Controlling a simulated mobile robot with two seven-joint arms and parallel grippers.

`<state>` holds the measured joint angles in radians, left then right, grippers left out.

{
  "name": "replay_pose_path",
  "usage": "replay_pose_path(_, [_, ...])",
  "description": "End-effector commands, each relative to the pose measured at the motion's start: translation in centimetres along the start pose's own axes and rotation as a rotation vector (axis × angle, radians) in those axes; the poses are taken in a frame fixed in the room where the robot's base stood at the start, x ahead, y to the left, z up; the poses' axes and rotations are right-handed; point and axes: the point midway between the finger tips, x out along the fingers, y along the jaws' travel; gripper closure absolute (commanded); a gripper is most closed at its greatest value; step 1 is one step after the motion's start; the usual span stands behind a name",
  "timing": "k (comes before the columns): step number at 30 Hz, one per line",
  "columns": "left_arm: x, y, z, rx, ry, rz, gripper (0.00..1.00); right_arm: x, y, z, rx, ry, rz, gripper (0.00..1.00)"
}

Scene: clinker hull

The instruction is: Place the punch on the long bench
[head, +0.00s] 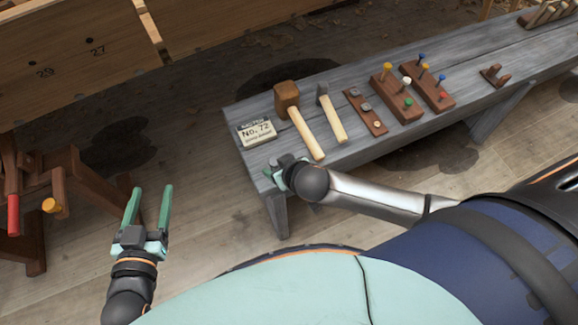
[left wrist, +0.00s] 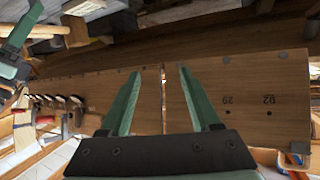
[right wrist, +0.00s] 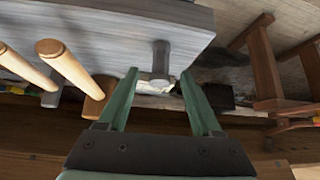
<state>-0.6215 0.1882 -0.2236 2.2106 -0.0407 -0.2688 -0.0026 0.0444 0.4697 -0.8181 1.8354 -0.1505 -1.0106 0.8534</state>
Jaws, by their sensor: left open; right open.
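The long bench (head: 340,85) is a grey wooden plank bench running from the middle to the upper right of the head view. A short grey cylinder with a wider end, apparently the punch (right wrist: 160,60), shows against the bench top in the right wrist view, beyond and between my right fingertips. My right gripper (head: 272,170) is over the bench's near left corner, and its open fingers show in the right wrist view (right wrist: 160,90). Its hand hides the punch in the head view. My left gripper (head: 151,205) is open and empty over the floor, left of the bench.
On the bench are a No. 72 tin (head: 256,132), a wooden mallet (head: 299,118), a hammer (head: 331,113) and brown blocks with coloured pegs (head: 396,95). A planked hull (head: 70,50) stands at upper left. A wooden stand (head: 65,195) is at far left.

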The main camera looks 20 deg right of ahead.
Motion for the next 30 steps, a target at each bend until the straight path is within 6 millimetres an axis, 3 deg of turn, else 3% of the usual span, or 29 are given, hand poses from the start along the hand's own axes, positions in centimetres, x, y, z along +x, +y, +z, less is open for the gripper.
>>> replay_pose_path(9, [-1.6, 1.6, 7.5, -0.087, -0.301, 0.026, 0.37, -3.8, 0.0, -0.1, 0.0, 0.0, -0.002, 0.34])
replay_pose_path(15, [-3.3, 2.8, 11.2, -0.132, -0.457, 0.044, 0.37, -5.7, 0.0, -0.1, -0.001, 0.0, -0.001, 0.34])
replay_pose_path(23, [-3.4, 2.9, 10.7, -0.134, -0.462, 0.047, 0.37, -8.4, -0.1, 0.1, 0.001, -0.002, -0.006, 0.34])
replay_pose_path(30, [-3.4, 3.0, 10.7, -0.135, -0.462, 0.048, 0.37, -8.9, -2.9, 2.0, -0.005, 0.02, -0.155, 0.34])
